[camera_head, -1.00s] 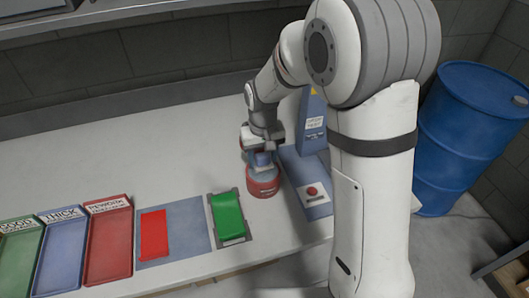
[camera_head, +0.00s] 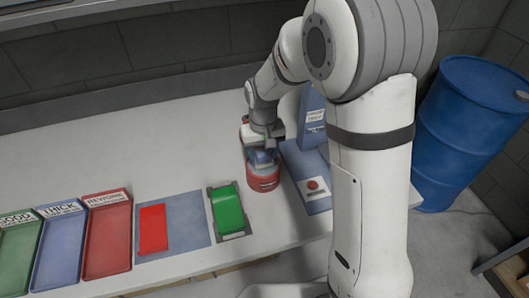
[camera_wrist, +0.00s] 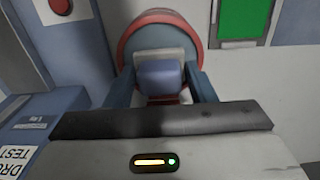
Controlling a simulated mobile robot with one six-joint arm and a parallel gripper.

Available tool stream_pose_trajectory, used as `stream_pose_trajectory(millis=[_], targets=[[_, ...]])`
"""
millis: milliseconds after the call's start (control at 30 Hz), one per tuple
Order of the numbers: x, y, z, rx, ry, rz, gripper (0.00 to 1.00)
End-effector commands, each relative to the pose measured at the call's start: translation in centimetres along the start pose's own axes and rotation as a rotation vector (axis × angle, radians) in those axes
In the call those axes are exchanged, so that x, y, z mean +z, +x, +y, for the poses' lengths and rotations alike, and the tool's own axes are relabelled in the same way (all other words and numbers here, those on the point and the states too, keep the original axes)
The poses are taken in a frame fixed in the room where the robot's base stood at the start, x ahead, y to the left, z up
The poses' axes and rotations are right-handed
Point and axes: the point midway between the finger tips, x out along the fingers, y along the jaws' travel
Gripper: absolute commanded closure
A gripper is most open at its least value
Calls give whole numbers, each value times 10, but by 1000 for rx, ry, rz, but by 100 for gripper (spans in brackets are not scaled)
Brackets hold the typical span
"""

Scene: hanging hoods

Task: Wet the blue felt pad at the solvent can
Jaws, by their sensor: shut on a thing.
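My gripper (camera_head: 263,150) is shut on the blue felt pad (camera_wrist: 160,78), which shows between its two fingers in the wrist view. In the head view the pad (camera_head: 263,158) is a small blue block at the top of the red solvent can (camera_head: 264,182). In the wrist view the can's round red rim (camera_wrist: 165,17) shows around and behind the pad. The gripper hides part of the can's top, and I cannot tell whether the pad touches the can.
Right of the can stands a blue drop tester (camera_head: 312,120) with a red button (camera_head: 312,184) on its base. Left are a green panel (camera_head: 228,210), a red strip (camera_head: 153,229) on a blue-grey mat, and labelled trays (camera_head: 107,240). The bench behind them is clear.

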Motion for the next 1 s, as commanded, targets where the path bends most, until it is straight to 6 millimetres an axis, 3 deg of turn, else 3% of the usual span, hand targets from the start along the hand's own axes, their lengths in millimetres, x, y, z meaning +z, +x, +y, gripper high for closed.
stream_pose_trajectory(millis=[1000], targets=[[0, 8, 1, 0, 1, 0, 68]])
